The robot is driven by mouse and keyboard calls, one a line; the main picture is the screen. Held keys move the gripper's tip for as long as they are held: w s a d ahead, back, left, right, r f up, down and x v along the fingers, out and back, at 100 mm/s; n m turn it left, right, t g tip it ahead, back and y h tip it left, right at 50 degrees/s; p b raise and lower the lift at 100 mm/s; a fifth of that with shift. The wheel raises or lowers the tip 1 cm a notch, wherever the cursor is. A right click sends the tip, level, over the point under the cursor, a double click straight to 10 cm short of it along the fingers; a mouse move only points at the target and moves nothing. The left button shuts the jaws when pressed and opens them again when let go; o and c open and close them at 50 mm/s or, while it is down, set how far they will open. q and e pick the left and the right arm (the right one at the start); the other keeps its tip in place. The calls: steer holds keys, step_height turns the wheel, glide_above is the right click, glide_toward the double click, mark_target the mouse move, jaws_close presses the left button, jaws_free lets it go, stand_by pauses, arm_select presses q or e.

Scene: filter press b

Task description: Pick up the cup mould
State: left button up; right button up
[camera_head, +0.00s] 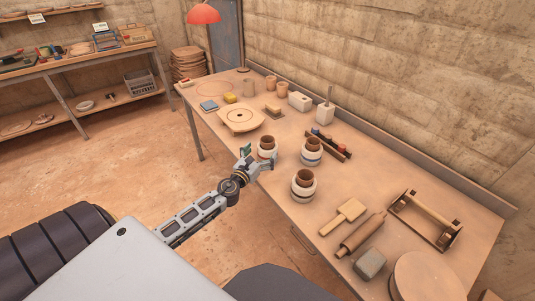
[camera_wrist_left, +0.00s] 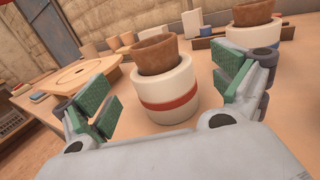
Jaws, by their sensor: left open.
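Three white cup moulds, each with a brown cup sitting in its top, stand upright on the long table. One cup mould (camera_head: 266,154) is right at my left gripper (camera_head: 257,157). In the left wrist view this mould (camera_wrist_left: 168,103) has a red band and stands between the open green-padded fingers, with the brown cup (camera_wrist_left: 163,54) in it tilted in the view. I cannot tell whether the fingers touch it. A blue-banded mould (camera_head: 311,157) stands to its right, and another mould (camera_head: 302,193) stands nearer the front edge. My right gripper is not in view.
A round-holed board (camera_head: 240,119) lies left of the moulds. A rack with small bottles (camera_head: 328,143) lies behind them. A wooden paddle (camera_head: 342,217), rolling pin (camera_head: 360,235) and wooden frame (camera_head: 425,220) lie to the right. A shelf table (camera_head: 75,70) stands far left.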

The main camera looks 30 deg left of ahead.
mark_target(264, 149)
arm_select(q)
steer(key=shift+w, duration=0.1)
steer(key=shift+w, duration=0.2)
steer(key=shift+w, duration=0.45)
steer(key=shift+w+a+f, duration=0.15)
steer(key=shift+w+f, duration=0.1)
steer(key=shift+w, duration=0.6)
steer(key=shift+w+a, duration=0.1)
steer(key=shift+w, duration=1)
steer(key=c, duration=1.4)
steer(key=shift+o, duration=0.2)
steer(key=shift+r, duration=0.25)
